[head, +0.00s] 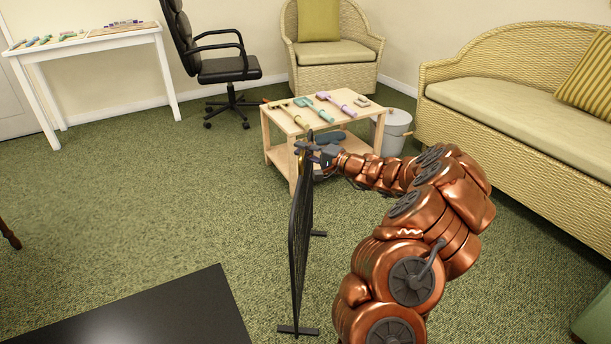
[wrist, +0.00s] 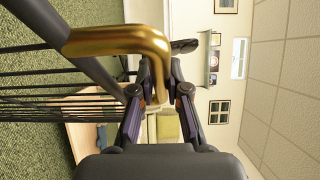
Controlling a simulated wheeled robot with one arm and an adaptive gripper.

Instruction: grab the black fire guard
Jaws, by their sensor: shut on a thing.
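The black fire guard (head: 300,245) stands upright on the green carpet in the head view, seen nearly edge-on, with dark feet on the floor. In the wrist view its black bars (wrist: 60,105) fill the left side, and its brass handle (wrist: 115,40) bends across the upper middle. My gripper (head: 318,152) is at the top of the guard in the head view. In the wrist view my gripper (wrist: 158,92) has its fingers closed around the end of the brass handle. The fingertips' exact contact is partly hidden by the handle.
A small wooden table (head: 325,112) with several tools stands just behind the guard. A grey bin (head: 393,132) is beside it. A wicker sofa (head: 520,100) is at right, an office chair (head: 228,70) at the back. A black flat surface (head: 150,315) lies front left. Carpet at left is clear.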

